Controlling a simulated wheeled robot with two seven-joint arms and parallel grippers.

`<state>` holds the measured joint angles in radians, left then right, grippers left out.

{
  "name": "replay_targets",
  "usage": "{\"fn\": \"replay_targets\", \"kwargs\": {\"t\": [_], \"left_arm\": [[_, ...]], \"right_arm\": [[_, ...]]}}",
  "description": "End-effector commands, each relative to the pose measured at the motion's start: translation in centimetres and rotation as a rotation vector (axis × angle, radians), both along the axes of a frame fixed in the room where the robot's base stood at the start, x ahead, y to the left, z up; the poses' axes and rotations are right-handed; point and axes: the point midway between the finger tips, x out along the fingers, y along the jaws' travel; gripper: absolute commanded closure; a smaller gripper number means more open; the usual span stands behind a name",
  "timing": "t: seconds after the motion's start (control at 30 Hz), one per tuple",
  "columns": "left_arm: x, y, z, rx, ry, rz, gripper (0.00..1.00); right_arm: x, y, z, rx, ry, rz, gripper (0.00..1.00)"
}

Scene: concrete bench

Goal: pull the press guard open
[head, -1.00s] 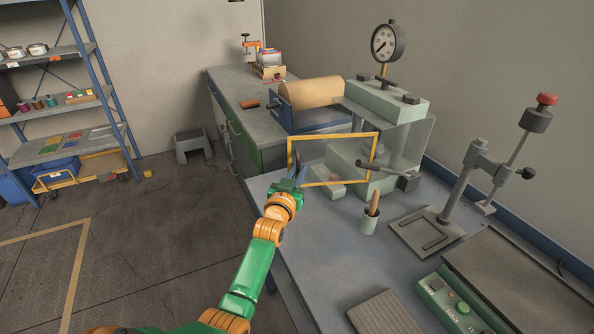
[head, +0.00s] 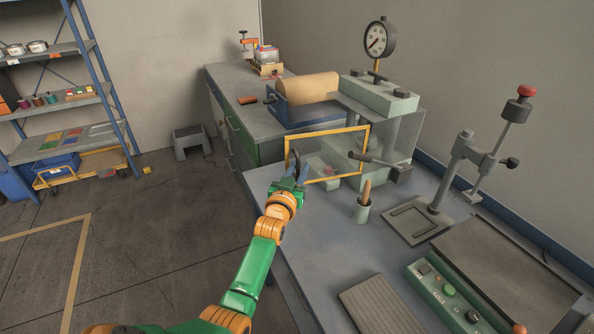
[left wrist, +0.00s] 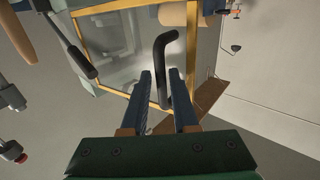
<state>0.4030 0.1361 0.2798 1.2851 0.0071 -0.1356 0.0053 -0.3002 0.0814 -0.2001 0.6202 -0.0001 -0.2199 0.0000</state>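The press guard is a clear panel in a yellow frame (head: 328,132). It stands out to the left of the green-grey press (head: 378,95). In the left wrist view its yellow frame (left wrist: 208,38) fills the upper middle. A dark bent handle (left wrist: 168,48) stands out from the guard near its free edge. My left gripper (head: 293,172) is at this edge in the head view. In the left wrist view its two fingers (left wrist: 161,82) are apart, with the handle's lower part between them and gaps showing. My right gripper is not in view.
A lever (head: 380,163) juts out at the press front. A small stand press (head: 440,205) is to the right.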

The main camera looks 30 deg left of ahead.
Motion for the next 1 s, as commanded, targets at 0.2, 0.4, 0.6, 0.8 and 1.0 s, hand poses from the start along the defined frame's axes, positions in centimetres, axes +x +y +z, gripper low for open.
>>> {"fn": "replay_targets", "kwargs": {"t": [0.2, 0.4, 0.6, 0.8, 1.0], "left_arm": [[0.0, 0.0, -0.1, -0.001, 0.002, 0.001, 0.56], [-0.4, -0.1, -0.1, 0.000, 0.002, 0.000, 0.56], [-3.2, -1.1, -0.2, 0.000, 0.004, -0.001, 0.56], [-6.0, -2.1, -0.2, 0.000, 0.003, -0.001, 0.56], [-6.7, -2.3, -0.1, 0.000, 0.002, 0.000, 0.56]], "right_arm": [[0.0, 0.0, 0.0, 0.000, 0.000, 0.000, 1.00], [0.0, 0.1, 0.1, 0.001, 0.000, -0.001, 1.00], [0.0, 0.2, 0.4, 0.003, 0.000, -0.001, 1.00], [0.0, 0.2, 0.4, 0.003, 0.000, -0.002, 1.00], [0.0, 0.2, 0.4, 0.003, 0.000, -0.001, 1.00]]}}
